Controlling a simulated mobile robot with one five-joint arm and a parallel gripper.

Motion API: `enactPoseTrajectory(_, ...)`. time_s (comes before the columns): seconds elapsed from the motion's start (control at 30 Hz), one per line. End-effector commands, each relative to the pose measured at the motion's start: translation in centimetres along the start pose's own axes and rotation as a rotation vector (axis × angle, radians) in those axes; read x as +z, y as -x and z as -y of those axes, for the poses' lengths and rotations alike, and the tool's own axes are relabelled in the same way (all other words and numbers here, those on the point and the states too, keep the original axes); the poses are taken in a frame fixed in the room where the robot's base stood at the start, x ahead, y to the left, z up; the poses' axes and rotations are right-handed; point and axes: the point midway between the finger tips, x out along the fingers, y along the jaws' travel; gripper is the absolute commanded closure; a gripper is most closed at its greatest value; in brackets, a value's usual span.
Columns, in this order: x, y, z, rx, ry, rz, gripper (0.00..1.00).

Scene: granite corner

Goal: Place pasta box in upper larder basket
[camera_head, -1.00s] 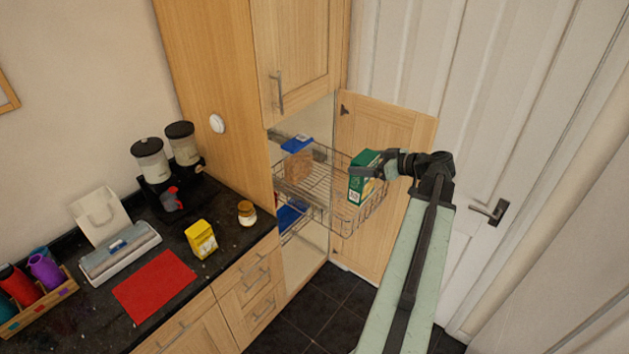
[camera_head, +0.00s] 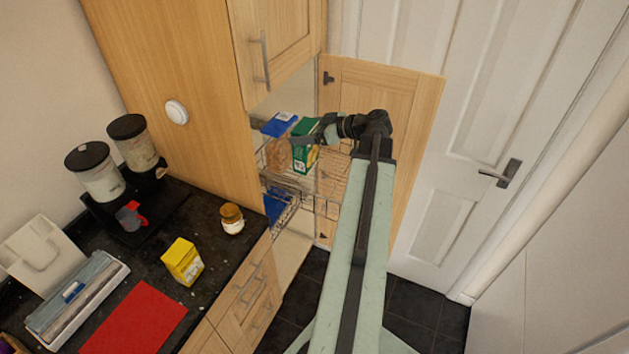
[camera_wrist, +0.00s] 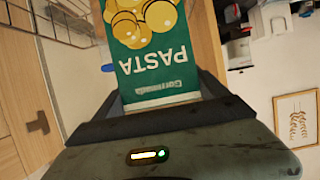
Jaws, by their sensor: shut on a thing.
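The green pasta box (camera_head: 304,146) is held by my gripper (camera_head: 318,136) at the larder opening in the head view. In the wrist view the box (camera_wrist: 155,62) shows its "PASTA" label upside down, between the jaws of my gripper (camera_wrist: 155,108). The upper larder basket (camera_head: 326,172) is a wire basket. The box overlaps it in the head view, beside a blue-lidded container (camera_head: 279,125) with brown contents. I cannot tell whether the box touches the basket floor. My arm hides part of the basket.
A lower wire basket (camera_head: 287,207) holds something blue. The open larder door (camera_head: 405,110) stands to the right of the baskets. The black counter at left holds a yellow box (camera_head: 183,262), a jar (camera_head: 232,219), a red mat (camera_head: 135,322) and two dispensers (camera_head: 95,172).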

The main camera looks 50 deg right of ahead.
Motion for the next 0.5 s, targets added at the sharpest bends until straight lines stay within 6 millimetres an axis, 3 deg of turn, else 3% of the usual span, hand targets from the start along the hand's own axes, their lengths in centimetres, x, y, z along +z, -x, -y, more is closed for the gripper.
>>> enactPoseTrajectory(0.27,1.2,-0.5,0.0,0.000,0.000,-0.002,0.89)
enactPoseTrajectory(0.5,5.8,-2.4,0.0,0.001,-0.001,-0.002,0.89)
